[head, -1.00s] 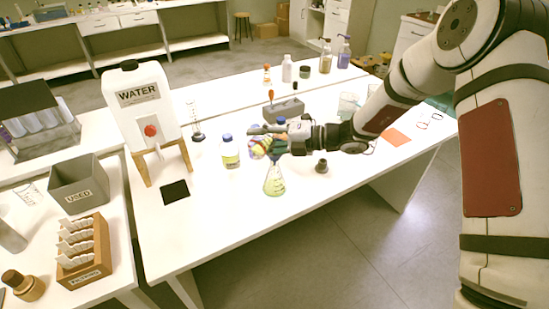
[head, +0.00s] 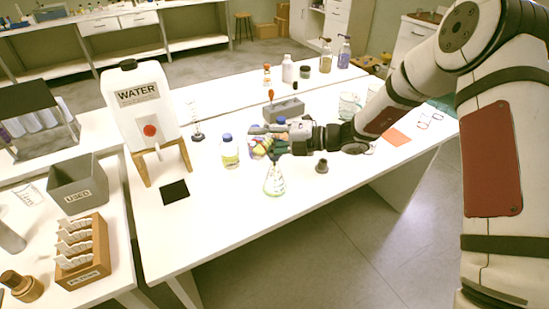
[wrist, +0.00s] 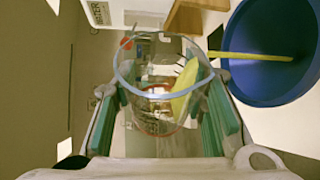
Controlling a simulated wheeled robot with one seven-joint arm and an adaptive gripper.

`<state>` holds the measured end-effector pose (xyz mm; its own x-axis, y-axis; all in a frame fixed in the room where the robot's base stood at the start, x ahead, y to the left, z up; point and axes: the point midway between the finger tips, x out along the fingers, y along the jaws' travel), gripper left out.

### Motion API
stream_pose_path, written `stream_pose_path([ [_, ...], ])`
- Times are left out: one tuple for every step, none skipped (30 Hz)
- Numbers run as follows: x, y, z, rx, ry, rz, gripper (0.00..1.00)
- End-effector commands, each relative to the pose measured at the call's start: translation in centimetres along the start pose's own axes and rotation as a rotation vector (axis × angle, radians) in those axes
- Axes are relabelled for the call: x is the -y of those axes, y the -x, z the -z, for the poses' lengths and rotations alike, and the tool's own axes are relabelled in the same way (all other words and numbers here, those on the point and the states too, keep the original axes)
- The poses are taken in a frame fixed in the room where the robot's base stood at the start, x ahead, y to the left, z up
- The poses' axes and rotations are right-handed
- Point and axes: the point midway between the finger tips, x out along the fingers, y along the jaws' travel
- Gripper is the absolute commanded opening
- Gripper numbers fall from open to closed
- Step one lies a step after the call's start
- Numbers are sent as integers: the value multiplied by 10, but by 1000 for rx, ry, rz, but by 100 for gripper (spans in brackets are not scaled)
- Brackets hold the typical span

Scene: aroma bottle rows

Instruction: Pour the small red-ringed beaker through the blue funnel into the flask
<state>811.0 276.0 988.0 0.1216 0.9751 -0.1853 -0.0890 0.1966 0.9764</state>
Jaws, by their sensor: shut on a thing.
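My gripper (head: 277,137) is shut on a clear beaker (wrist: 122,82) with a red ring, held between its teal pads in the wrist view. The beaker is tilted. Yellow liquid shows against its wall, and a thin yellow streak runs from its rim into the blue funnel (wrist: 258,85), like a stream being poured. The conical flask (head: 274,183) stands upright on the table below my gripper in the head view, with yellowish-green contents. In the head view the beaker and funnel are small and hard to separate from the gripper.
A bottle with a blue cap (head: 230,154) stands just left of the flask. A small dark stopper-like piece (head: 321,166) is to its right.

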Motion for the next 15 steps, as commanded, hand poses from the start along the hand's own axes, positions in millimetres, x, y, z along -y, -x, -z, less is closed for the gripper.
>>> stream_pose_path([
  [0,0,0,0,0,0,8],
  [0,0,0,0,0,0,8],
  [0,0,0,0,0,0,8],
  [0,0,0,0,0,0,8],
  [0,0,0,0,0,0,8],
  [0,0,0,0,0,0,8],
  [0,0,0,0,0,0,8],
  [0,0,0,0,0,0,8],
  [0,0,0,0,-1,-1,8],
  [0,0,0,0,-4,-2,8],
  [0,0,0,-1,-7,-4,8],
  [-1,0,-1,-1,-14,-6,8],
  [-1,0,-1,-2,-20,-9,8],
  [-1,0,-1,-3,-25,-11,8],
  [-1,0,-1,-4,-32,-14,8],
])
